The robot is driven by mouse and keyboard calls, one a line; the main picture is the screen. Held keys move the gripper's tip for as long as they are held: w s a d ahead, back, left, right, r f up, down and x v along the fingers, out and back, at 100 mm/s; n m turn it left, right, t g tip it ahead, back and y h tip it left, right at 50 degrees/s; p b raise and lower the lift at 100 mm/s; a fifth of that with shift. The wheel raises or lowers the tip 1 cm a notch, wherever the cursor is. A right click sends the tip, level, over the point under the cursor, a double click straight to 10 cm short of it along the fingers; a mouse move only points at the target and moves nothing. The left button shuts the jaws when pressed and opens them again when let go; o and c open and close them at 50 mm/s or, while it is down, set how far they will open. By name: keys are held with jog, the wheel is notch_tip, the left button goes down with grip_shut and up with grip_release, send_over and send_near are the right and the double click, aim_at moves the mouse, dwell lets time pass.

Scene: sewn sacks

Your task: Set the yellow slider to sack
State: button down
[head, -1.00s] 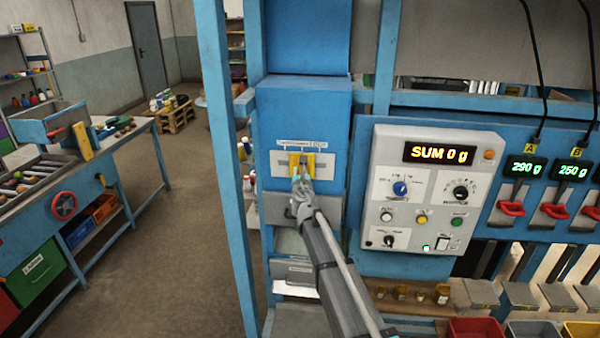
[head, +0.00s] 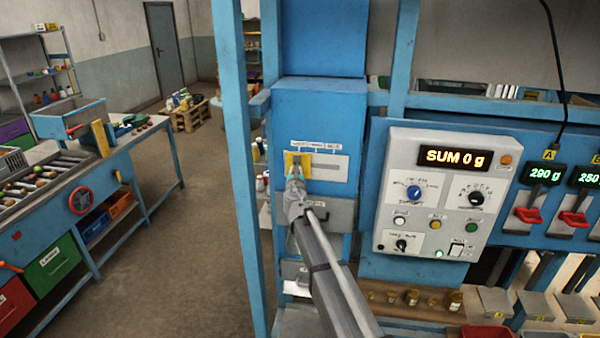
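The yellow slider (head: 298,160) sits at the left end of a pale slotted plate (head: 333,171) on the blue cabinet (head: 320,110). A white label strip (head: 315,146) with small marks runs above the slot; its words are too small to read surely. The slider is under the leftmost part of the strip. My gripper (head: 294,173) is at the lower part of the slider, its fingertips against it. It appears shut on the slider, since the two have moved together; the fingers are partly hidden by the wrist.
A grey control panel (head: 440,190) reading "SUM 0 g" is right of the cabinet. A blue upright post (head: 240,150) stands close on the left. A grey flap (head: 335,213) is below the slider plate. Open floor (head: 190,240) lies to the left.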

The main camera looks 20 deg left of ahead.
jog(key=shift+a, duration=0.25)
jog(key=c, duration=0.6)
grip_release()
jog(key=shift+s+a, duration=0.1)
jog(key=shift+d, duration=0.2)
jog(key=v, duration=1.2)
